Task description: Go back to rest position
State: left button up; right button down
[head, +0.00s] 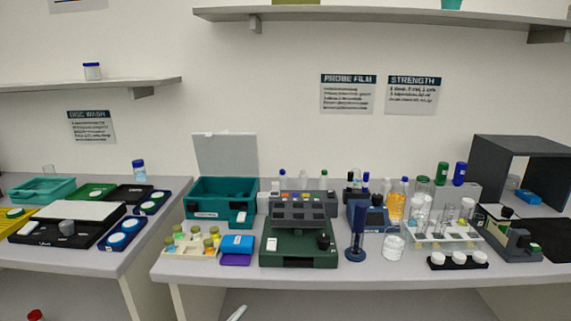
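Neither of my grippers shows in the head view, so their state is hidden. The main bench (400,277) stands ahead with lab gear on it. A rack of tubes (440,240) stands at the right. A second bench (85,262) is at the left, holding a black device (65,225) and trays.
A tray of small vials (192,245), a blue box (237,246), a blue stand (356,245) and a beaker (393,247) line the bench front. A grey open-fronted cabinet (520,165) is at right. A gap separates the benches. Shelves (380,15) hang above.

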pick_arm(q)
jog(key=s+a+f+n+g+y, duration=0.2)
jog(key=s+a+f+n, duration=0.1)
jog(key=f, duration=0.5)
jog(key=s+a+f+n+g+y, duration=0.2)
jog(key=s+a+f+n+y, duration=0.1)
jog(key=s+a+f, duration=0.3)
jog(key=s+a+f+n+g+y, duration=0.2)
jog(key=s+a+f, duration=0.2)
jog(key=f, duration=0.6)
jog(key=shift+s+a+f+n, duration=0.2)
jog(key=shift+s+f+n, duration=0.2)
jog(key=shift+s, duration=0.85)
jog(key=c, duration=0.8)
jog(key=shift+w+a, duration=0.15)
